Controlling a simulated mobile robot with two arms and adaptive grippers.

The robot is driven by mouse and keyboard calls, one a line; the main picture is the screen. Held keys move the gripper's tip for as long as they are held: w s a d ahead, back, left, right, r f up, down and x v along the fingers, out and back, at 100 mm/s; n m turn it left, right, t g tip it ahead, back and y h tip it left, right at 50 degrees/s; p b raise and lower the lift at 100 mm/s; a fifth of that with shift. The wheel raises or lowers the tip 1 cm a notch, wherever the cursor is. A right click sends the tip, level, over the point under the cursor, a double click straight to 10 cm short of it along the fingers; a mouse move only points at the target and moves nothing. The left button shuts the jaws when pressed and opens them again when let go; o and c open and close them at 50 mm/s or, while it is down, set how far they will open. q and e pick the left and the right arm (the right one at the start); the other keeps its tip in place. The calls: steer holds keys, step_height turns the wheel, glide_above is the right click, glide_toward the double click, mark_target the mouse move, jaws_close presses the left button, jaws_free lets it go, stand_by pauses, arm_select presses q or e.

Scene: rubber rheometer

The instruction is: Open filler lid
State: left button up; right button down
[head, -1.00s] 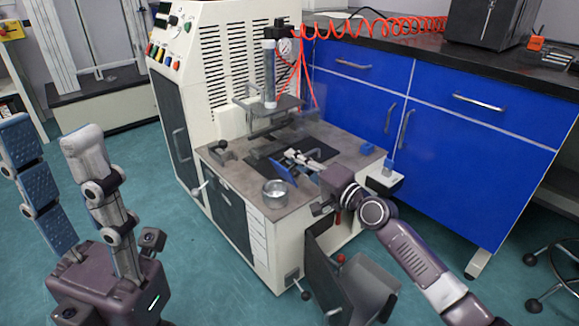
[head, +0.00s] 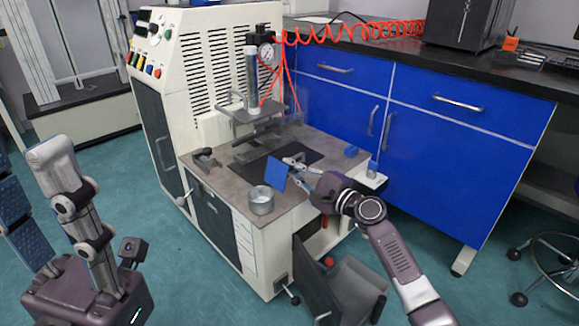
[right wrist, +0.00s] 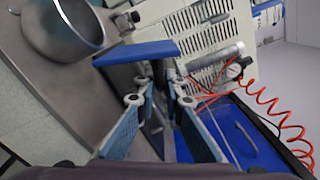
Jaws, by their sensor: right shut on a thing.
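A flat blue plate (head: 277,173), which may be the filler lid, stands tilted above the machine's grey top in the head view. My right gripper (head: 292,166) is at its right side, shut on it. In the right wrist view the plate (right wrist: 135,53) shows nearly edge-on just beyond the fingertips (right wrist: 155,85); the exact contact is hidden between the fingers. No hinge can be made out. My left gripper (head: 28,168) is at the far left, fingers apart and empty, away from the machine.
An open metal cup (head: 262,203) stands on the worktop left of the plate, near the front edge. The press column (head: 252,78) rises behind. A small blue block (head: 351,151) lies at right. Blue cabinets (head: 470,160) flank the right.

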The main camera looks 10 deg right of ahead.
steer(key=shift+a, duration=0.1)
stand_by(0.4)
steer(key=c, duration=2)
jaws_free()
steer(key=shift+c, duration=0.2)
steer(key=shift+s+d+f, duration=0.1)
steer(key=shift+s+d, duration=0.3)
steer(key=shift+d, duration=0.1)
steer(key=v, duration=1)
steer(key=shift+s+d, duration=0.15)
steer(key=shift+s, duration=0.2)
